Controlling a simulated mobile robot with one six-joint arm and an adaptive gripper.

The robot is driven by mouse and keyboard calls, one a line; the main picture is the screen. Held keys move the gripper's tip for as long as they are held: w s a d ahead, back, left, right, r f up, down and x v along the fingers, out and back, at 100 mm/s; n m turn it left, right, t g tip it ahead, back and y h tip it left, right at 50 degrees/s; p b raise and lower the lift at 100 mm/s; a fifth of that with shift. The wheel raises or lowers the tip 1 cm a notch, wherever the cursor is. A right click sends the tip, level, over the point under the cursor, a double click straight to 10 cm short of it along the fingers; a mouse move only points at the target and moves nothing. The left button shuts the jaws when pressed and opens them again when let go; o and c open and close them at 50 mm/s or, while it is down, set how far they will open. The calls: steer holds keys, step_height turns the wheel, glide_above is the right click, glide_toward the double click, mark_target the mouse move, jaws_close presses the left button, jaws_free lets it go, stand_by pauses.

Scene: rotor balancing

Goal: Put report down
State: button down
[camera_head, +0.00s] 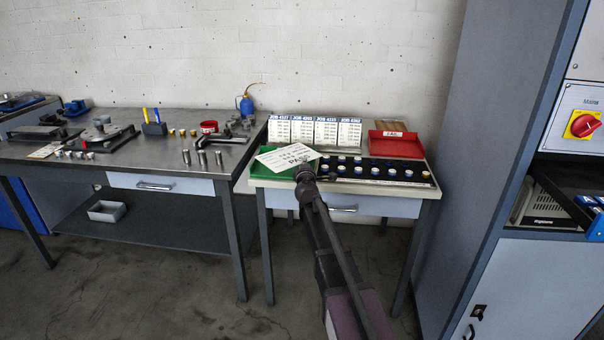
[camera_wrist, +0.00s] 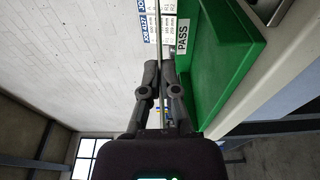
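The report is a white printed card (camera_head: 284,155), tilted in the head view above the green tray (camera_head: 262,171). My gripper (camera_head: 304,168) is at its lower right edge. In the wrist view my gripper's fingers (camera_wrist: 161,72) are closed on the card, which shows edge-on as a thin strip (camera_wrist: 161,50) between them. The green tray (camera_wrist: 222,60) is just to the right there, with a PASS label (camera_wrist: 182,37) on its edge. The card hides much of the tray in the head view. I cannot tell whether the card touches the tray.
Job cards (camera_head: 315,131) stand upright at the back of the small table. A red FAIL tray (camera_head: 396,146) is at the right. A black rack (camera_head: 375,171) of capped pieces lies in front. A tall cabinet (camera_head: 500,150) stands right; a tool bench (camera_head: 80,165) stands left.

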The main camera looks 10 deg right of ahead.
steer(key=shift+f+b, duration=1.8)
steer(key=shift+f+b, duration=0.4)
steer(key=shift+b, duration=0.05)
steer(key=c, duration=0.8)
jaws_free()
steer(key=shift+r, duration=0.1)
steer(key=shift+r+p, duration=0.55)
steer(key=shift+p, duration=0.1)
steer(key=s+a, duration=0.2)
steer(key=s, duration=1)
steer(key=shift+f, duration=0.2)
steer(key=shift+s+d, duration=0.1)
